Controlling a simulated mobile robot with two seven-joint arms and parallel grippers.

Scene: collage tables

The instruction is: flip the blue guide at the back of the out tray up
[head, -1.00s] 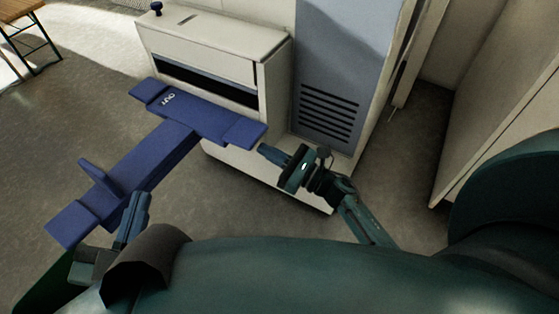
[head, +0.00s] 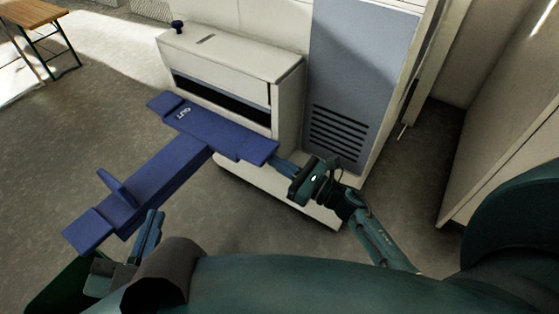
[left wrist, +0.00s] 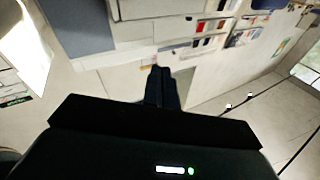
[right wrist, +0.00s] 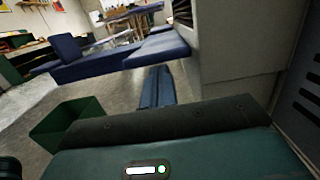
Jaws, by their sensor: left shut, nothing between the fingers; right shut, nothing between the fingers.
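The blue out tray (head: 160,172) is T-shaped, with an "OUT" label on the crossbar by the white machine's slot. Flat blue flaps lie at the crossbar's left end (head: 165,104), its right end (head: 257,151) and the tray's near end (head: 88,231). One small blue plate (head: 113,186) stands up on the stem. I cannot tell which piece is the back guide. My right gripper (head: 277,161) is shut and empty, its tips at the right flap's outer edge; contact is unclear. The right wrist view shows its fingers (right wrist: 158,72) just below blue tray parts (right wrist: 156,50). My left gripper (head: 154,214) is shut and empty, right of the near end.
The white machine (head: 230,62) stands behind the tray, with a grey-blue vented panel (head: 340,140) to its right. A green bin (right wrist: 68,122) shows at left in the right wrist view. A white cabinet (head: 500,150) stands at far right. Floor is open left of the tray.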

